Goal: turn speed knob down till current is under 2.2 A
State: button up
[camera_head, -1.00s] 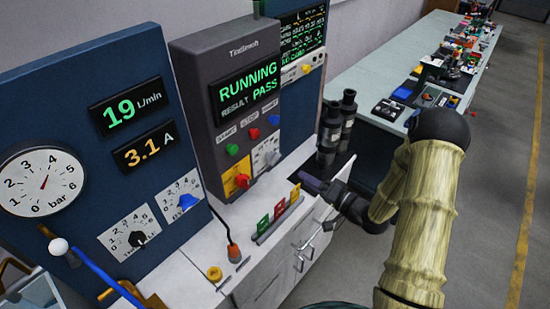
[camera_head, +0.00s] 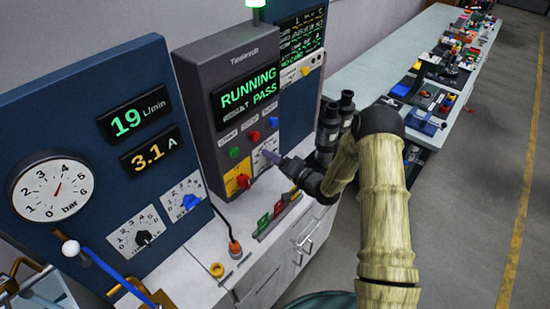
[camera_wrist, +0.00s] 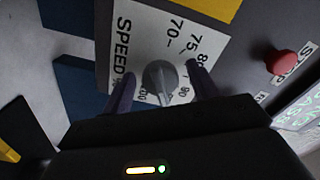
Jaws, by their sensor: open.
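The grey speed knob (camera_wrist: 158,78) sits on a white plate marked SPEED % (camera_wrist: 122,40) and fills the middle of the wrist view. My gripper (camera_wrist: 161,74) is open, with one finger on each side of the knob; I cannot tell whether they touch it. In the head view my gripper (camera_head: 270,156) is at the control box's white speed plate (camera_head: 258,163) and hides the knob. The current display (camera_head: 150,157) reads 3.1 A. The control box screen (camera_head: 247,88) shows RUNNING and RESULT PASS.
A red stop button (camera_wrist: 285,62) is beside the speed plate. A red knob on a yellow plate (camera_head: 237,183) is left of my gripper. The flow display (camera_head: 135,118) reads 19 L/min. A pressure gauge (camera_head: 53,188) is far left.

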jog(key=shift+c, duration=0.2)
jog(key=c, duration=1)
jog(key=shift+o, duration=0.2)
jog(key=shift+f+n+b, duration=0.1)
jog(key=shift+n+b, duration=0.3)
jog(key=shift+b, duration=0.3)
jog(key=shift+w+d+f+n+b, duration=0.1)
jog(key=shift+d+n+b, duration=0.05)
jog(key=shift+n+b, duration=1.05)
jog(key=shift+b, duration=0.4)
jog(key=shift+n+b, duration=1.4)
jog(key=shift+r, duration=0.2)
